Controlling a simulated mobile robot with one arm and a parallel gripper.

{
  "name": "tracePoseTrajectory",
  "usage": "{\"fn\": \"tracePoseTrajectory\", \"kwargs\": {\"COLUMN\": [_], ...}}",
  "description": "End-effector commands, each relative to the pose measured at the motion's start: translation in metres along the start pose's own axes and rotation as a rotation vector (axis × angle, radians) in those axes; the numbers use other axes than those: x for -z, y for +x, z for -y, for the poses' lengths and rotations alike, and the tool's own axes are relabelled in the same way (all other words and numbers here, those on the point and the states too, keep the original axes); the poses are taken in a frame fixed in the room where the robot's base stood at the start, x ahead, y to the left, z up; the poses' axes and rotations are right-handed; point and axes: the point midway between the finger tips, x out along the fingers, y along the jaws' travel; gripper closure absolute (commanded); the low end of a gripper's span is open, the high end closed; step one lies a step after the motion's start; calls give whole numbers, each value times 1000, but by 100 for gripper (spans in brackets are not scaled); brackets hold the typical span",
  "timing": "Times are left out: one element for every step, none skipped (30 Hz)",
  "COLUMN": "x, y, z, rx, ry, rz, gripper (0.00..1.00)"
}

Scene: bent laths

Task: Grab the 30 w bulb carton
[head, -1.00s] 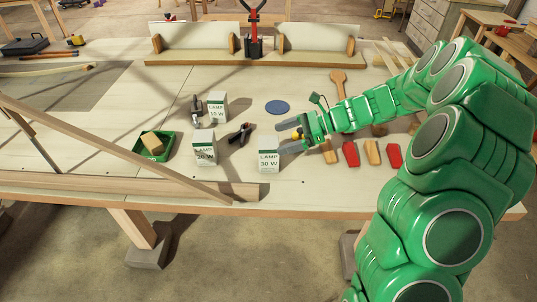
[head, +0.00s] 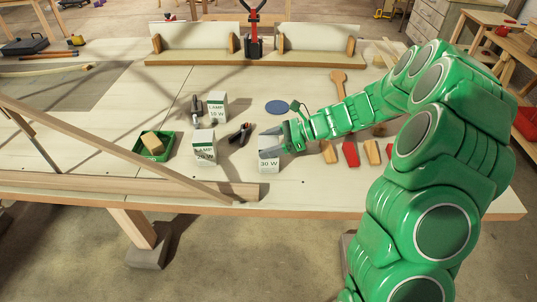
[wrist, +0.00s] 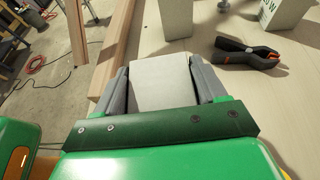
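The 30 W lamp carton (head: 269,165), a white box with a dark label, stands upright on the workbench near its front edge. My gripper (head: 270,141) is at the carton's upper part, one grey finger on the far side and one across its front, covering part of the label. In the wrist view the carton's pale face (wrist: 162,82) fills the space between my two fingers (wrist: 160,90), with no clear gap on either side. The fingers look shut on it. The carton's lower part is hidden in the wrist view.
The 20 W carton (head: 204,150) and 15 W carton (head: 217,106) stand to the left. A black clamp (head: 240,134) lies between. A green tray (head: 139,150) holds a sponge-like block. A wooden beam (head: 130,188) runs along the front left. Wooden and red blocks (head: 351,153) lie right.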

Motion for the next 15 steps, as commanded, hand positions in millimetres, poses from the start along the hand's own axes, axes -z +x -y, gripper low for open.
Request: {"fn": "tracePoseTrajectory", "kwargs": {"x": [0,0,0,0,0,0,0,0,0,0,0,0,-1,-2,-3], "y": [0,0,0,0,0,0,0,0,0,0,0,0,0,-1,-1], "z": [0,0,0,0,0,0,0,0,0,0,0,0,0,0,0], "rx": [0,0,0,0,0,0,0,0,0,0,0,0,0,0,0], "ry": [0,0,0,0,0,0,0,0,0,0,0,0,0,-1,-1], "rz": [0,0,0,0,0,0,0,0,0,0,0,0,0,0,0], "gripper": [40,44,50,55,59,66,66,66,66,66,66,66,66,66,66]}}
